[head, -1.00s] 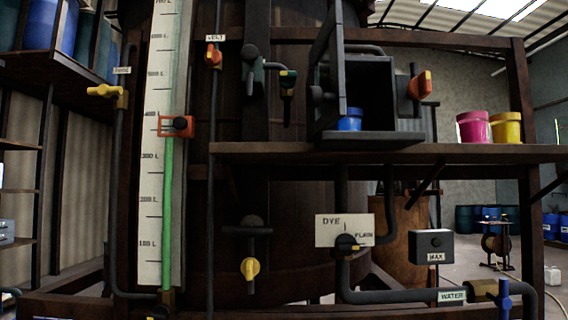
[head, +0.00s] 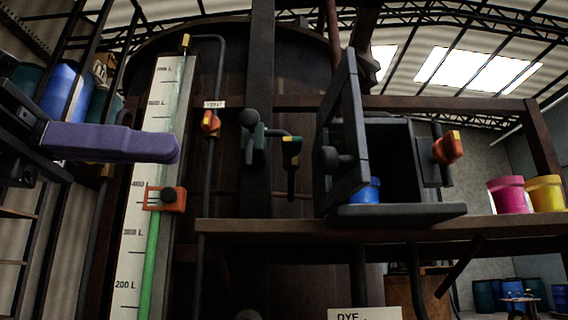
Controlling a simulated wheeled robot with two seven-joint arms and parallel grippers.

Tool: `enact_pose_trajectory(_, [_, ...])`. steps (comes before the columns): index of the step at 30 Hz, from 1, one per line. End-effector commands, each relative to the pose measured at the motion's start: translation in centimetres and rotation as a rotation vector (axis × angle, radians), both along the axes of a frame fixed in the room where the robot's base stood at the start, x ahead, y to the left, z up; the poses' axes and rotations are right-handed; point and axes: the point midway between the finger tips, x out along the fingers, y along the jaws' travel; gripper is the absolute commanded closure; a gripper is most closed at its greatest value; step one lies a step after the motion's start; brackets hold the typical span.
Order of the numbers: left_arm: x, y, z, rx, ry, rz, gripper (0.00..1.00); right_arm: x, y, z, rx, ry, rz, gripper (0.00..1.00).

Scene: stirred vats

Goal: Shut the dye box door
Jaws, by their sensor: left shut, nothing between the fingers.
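The dye box (head: 390,160) is a dark box on the wooden shelf, with its front open. Its door (head: 351,130) stands swung open at the box's left side, seen nearly edge-on, with a round dark knob (head: 337,160) on its left face. A blue pot (head: 366,190) shows inside the box, partly hidden by the door. My left gripper (head: 172,150) comes in from the left with its purple fingers together and empty. In the picture it lies in front of the level gauge, well left of the door and apart from it. My right gripper is not in view.
The shelf (head: 300,228) runs under the box. Pink (head: 508,194) and yellow (head: 545,193) pots stand on it at right. Between my gripper and the door are an orange valve handle (head: 210,123) and a dark tap (head: 291,150). An orange-handled valve (head: 447,148) is right of the box.

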Motion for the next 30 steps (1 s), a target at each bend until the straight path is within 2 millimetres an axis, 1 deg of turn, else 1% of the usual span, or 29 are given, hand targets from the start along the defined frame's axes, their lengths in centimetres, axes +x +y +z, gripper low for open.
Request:
enact_pose_trajectory(1, [-0.4, 0.3, 0.4, 0.015, -0.02, 0.015, 1.0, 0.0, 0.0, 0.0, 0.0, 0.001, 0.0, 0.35])
enact_pose_trajectory(3, [-0.7, 0.2, 0.6, 0.027, -0.033, 0.024, 1.0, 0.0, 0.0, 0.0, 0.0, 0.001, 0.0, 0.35])
enact_pose_trajectory(5, [-0.7, -0.1, 0.6, 0.032, -0.036, 0.026, 1.0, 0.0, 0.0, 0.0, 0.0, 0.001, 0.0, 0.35])
enact_pose_trajectory(7, [-0.6, -0.9, 0.6, 0.032, -0.037, 0.026, 1.0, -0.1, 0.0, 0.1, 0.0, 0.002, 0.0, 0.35])
enact_pose_trajectory(11, [-0.2, -3.3, 0.5, 0.033, -0.036, 0.023, 1.0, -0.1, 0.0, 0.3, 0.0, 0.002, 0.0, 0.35])
enact_pose_trajectory(15, [0.3, -6.4, 0.4, 0.031, -0.036, 0.02, 1.0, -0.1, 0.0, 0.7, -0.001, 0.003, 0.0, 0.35])
enact_pose_trajectory(21, [1.0, -10.3, 0.3, 0.029, -0.036, 0.021, 1.0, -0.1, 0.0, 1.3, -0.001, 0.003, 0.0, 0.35])
enact_pose_trajectory(24, [1.2, -11.7, 0.2, 0.029, -0.036, 0.021, 1.0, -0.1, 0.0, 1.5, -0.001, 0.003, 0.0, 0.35])
enact_pose_trajectory(27, [1.4, -12.7, 0.1, 0.028, -0.034, 0.022, 1.0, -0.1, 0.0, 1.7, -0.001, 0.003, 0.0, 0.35])
enact_pose_trajectory(30, [1.5, -13.2, 0.1, 0.027, -0.034, 0.023, 1.0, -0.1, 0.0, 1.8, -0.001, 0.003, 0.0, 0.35])
